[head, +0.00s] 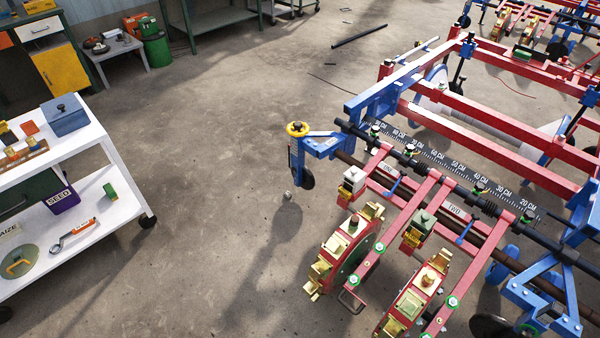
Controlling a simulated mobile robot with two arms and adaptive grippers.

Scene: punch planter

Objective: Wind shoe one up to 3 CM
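The red and blue planter carries a row unit labelled ONE (388,170) and another labelled TWO (455,209). Unit one has a red and brass punch wheel (345,250) hanging low at its front, with a white box (352,180) above. Unit two has a similar punch wheel (420,300) and a green box (421,224). A yellow handwheel (297,129) sits on a blue bracket at the bar's left end, above a small dark wheel (307,180). No shoe depth mark is readable. Neither of my grippers shows.
A long scale (460,168) marked in CM runs along the toolbar. A white cart (100,215) with a blue box (65,115), a purple SEED box (63,200) and a wrench (75,233) stands at left. Concrete floor (210,150) between cart and planter is clear.

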